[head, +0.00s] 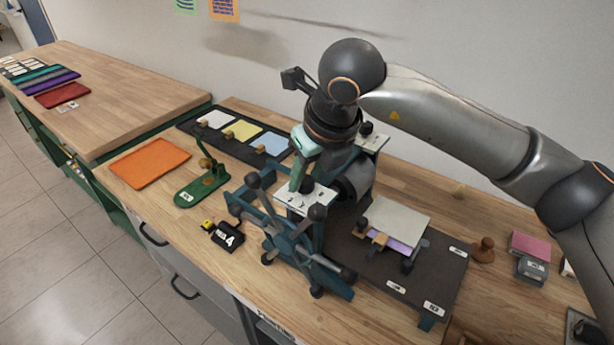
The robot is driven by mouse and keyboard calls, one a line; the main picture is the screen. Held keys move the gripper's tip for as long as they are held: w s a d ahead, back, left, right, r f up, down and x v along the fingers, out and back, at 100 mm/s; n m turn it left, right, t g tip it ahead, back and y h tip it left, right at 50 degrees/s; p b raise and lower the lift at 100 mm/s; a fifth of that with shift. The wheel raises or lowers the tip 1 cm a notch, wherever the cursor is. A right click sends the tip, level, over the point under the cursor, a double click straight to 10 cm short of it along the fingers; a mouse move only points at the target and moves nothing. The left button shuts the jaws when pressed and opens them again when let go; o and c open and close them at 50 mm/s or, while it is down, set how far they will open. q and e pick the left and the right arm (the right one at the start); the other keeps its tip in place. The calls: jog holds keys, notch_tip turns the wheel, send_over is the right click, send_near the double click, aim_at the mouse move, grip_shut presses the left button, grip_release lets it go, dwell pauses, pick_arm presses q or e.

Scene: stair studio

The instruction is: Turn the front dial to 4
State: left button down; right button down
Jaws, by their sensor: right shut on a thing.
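A dark blue-green press with a spoked hand wheel (290,235) stands on the wooden bench. Its front dial has a white number plate (307,200) on top of the near side; the marks are too small to read. A second white plate (374,140) with a dark knob (367,128) is at the back. My right gripper (300,182) points down onto the front dial from above and is shut on it. The fingers hide the front knob, so its setting cannot be read. My left gripper is not in view.
A dark press bed (440,290) carries a pale plate (396,222) right of the wheel. A green stand (203,188), an orange mat (150,162), a black tray (215,140) of coloured pads and a small black counter (224,237) lie left. A wooden knob (484,249) stands right.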

jog(key=shift+w+d+f+n+y+b, duration=0.1)
jog(key=shift+n+y+b, duration=0.1)
jog(key=shift+n+b, duration=0.3)
jog(key=shift+f+n+y+b, duration=0.1)
jog(key=shift+n+y+b, duration=0.1)
jog(key=shift+n+b, duration=0.3)
jog(key=shift+r+n+g, duration=0.15)
jog(key=shift+n+g, duration=0.25)
jog(key=shift+n, duration=0.6)
jog(key=shift+r+n+g+y, duration=0.1)
jog(key=shift+n+g+y, duration=0.35)
jog(key=shift+n, duration=0.75)
jog(key=shift+w+n+g, duration=0.1)
jog(key=shift+n+g, duration=0.35)
jog(key=shift+n, duration=0.85)
jog(key=shift+y, duration=0.25)
jog(key=c, duration=0.5)
grip_release()
jog(key=v, duration=1.2)
jog(key=shift+r+b, duration=0.25)
jog(key=shift+b, duration=0.1)
